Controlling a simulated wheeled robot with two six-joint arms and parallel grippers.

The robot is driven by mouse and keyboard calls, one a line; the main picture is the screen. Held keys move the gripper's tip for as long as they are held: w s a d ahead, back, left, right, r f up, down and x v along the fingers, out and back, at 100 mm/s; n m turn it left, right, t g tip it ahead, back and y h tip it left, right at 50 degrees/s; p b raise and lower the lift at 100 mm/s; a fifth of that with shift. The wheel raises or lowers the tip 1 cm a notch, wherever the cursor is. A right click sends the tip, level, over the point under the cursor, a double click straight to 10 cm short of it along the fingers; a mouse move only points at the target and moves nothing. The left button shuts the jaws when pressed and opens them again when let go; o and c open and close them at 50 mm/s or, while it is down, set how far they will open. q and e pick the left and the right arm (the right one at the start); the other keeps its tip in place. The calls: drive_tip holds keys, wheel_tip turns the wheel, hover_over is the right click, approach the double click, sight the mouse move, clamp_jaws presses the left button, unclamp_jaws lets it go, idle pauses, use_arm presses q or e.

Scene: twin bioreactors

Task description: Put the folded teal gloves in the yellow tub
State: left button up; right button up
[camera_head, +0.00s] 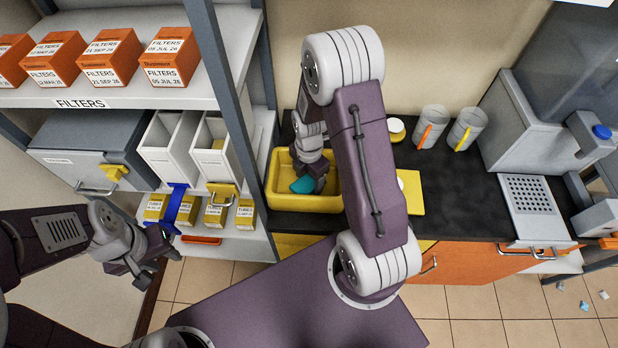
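The teal gloves (303,185) show as a small teal patch inside the yellow tub (285,203), which stands on the dark counter. My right gripper (311,178) points down into the tub, right at the gloves. Its wrist and fingers cover part of them, and I cannot tell whether the fingers are closed on them or whether the gloves touch the tub floor. My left gripper (160,268) is at the lower left, in front of the shelf, with its fingers apart and empty.
The shelf (130,100) at left holds orange filter boxes, white bins and small yellow boxes. A blue strap (177,205) hangs near my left gripper. Two grey cups (433,125) (466,128) and a grey machine (535,125) stand to the right. The counter between is mostly clear.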

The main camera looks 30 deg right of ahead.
sight(309, 181)
drive_tip(key=shift+o, duration=0.4)
drive_tip(key=shift+r, duration=0.1)
drive_tip(key=shift+w+r, duration=0.1)
drive_tip(key=shift+r, duration=0.2)
wheel_tip(309, 181, up, 12)
drive_tip(key=s+a+f+m, duration=0.1)
drive_tip(key=s+m, duration=0.3)
drive_tip(key=m, duration=0.6)
drive_tip(key=s+a+m+t, duration=0.1)
drive_tip(key=s+a+m, duration=0.3)
drive_tip(key=m, duration=0.7)
drive_tip(key=shift+s+a+f+p, duration=0.15)
drive_tip(key=shift+s+f+p, duration=0.2)
drive_tip(key=shift+p, duration=0.1)
drive_tip(key=shift+a, duration=0.1)
